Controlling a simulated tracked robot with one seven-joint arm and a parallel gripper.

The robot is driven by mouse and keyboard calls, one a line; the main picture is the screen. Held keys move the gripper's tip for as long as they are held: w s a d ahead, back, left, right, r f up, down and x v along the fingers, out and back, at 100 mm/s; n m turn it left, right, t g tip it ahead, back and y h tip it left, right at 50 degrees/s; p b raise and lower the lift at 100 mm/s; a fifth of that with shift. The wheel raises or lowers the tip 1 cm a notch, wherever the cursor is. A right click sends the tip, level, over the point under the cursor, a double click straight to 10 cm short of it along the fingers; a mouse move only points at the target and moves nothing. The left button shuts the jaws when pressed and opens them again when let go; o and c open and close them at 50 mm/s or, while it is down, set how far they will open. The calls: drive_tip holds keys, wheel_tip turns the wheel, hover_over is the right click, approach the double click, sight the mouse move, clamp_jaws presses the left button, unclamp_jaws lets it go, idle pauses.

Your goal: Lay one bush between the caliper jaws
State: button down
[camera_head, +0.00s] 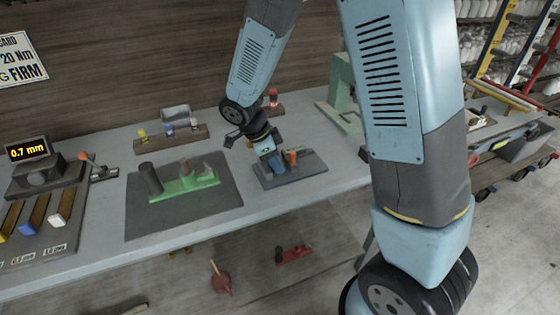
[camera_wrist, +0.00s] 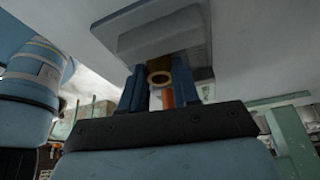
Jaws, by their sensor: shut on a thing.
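My gripper (camera_head: 270,158) is low over a dark grey tray (camera_head: 310,167) on the bench, its fingers pointing down. In the wrist view its two dark blue fingers (camera_wrist: 159,85) are shut on a tan ring-shaped bush (camera_wrist: 159,77), whose open end faces the camera. An orange upright piece (camera_head: 291,157) stands beside the fingers; an orange part also shows just below the bush in the wrist view (camera_wrist: 167,98). A box with a "0.7 mm" display (camera_head: 35,165) stands at the far left. I cannot make out the caliper jaws clearly.
A green fixture (camera_head: 185,186) with a dark cylinder (camera_head: 151,179) stands on a dark mat (camera_head: 222,200), left of my gripper. Small racks (camera_head: 170,140) stand behind. A pale green press-like frame (camera_head: 343,100) is at the back right. Bare bench runs along the front edge.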

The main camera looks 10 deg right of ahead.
drive_tip(key=shift+f, duration=0.15)
drive_tip(key=c, duration=1.1)
unclamp_jaws()
drive_tip(key=v, duration=1.2)
drive_tip(key=s+d+r+n+t+y, duration=0.2)
drive_tip(key=s+d+r+n, duration=0.6)
drive_tip(key=d, duration=0.3)
drive_tip(key=s+d+r+n+t+y, duration=0.2)
drive_tip(key=s+d+r+n+t, duration=0.1)
drive_tip(key=s+d+r+n, duration=0.5)
drive_tip(key=s+d+n, duration=0.1)
drive_tip(key=d, duration=0.2)
drive_tip(key=shift+r+y, duration=0.2)
drive_tip(key=shift+y, duration=0.1)
